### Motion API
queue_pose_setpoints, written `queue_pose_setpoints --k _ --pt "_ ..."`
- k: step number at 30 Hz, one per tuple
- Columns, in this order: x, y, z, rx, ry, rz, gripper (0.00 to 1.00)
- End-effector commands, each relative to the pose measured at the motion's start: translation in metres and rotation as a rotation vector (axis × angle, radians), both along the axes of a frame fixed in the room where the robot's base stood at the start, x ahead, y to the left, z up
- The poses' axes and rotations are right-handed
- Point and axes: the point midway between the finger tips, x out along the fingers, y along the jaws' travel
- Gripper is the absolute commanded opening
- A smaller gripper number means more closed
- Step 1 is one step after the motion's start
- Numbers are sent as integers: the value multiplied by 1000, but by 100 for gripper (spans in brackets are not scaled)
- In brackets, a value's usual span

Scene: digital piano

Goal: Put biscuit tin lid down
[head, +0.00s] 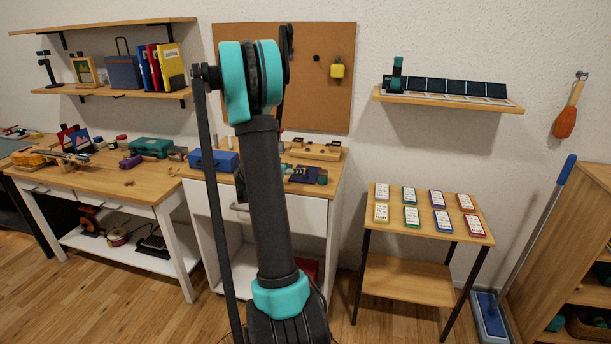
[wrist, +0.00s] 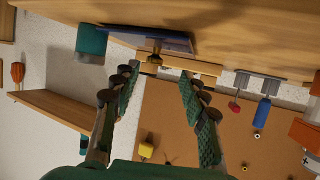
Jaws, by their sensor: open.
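A flat dark blue piece with a brass-coloured knob, which looks like the biscuit tin lid (wrist: 135,39), lies at the wooden cabinet top in the wrist view, where the picture is upside down. A dark blue patch on the cabinet top in the head view (head: 300,173) seems to be the same piece. My gripper (wrist: 156,80) is open, its two fingers spread to either side of the knob in the picture. I cannot tell whether either finger touches it. I cannot make out the tin itself.
A teal cylinder (wrist: 91,43) stands beside the lid, also on the cabinet top in the head view (head: 322,177). A wooden block (head: 315,150) lies behind. A blue box (head: 213,161) is left of my arm. A wall shelf (wrist: 62,112) and a corkboard (wrist: 200,125) are beyond.

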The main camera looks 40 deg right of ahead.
Motion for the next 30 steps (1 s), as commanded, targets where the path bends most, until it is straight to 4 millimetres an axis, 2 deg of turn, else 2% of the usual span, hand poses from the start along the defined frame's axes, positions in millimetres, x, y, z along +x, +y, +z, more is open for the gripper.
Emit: queue_pose_setpoints --k 3,11,21,28,30 --pt "3 -12 -5 1 0 -2 44" --pt "5 -24 -9 1 1 -1 44" --pt "12 -65 -22 1 0 0 44" --pt "13 -66 -22 1 0 1 44" --pt "13 -65 -22 1 0 1 35"
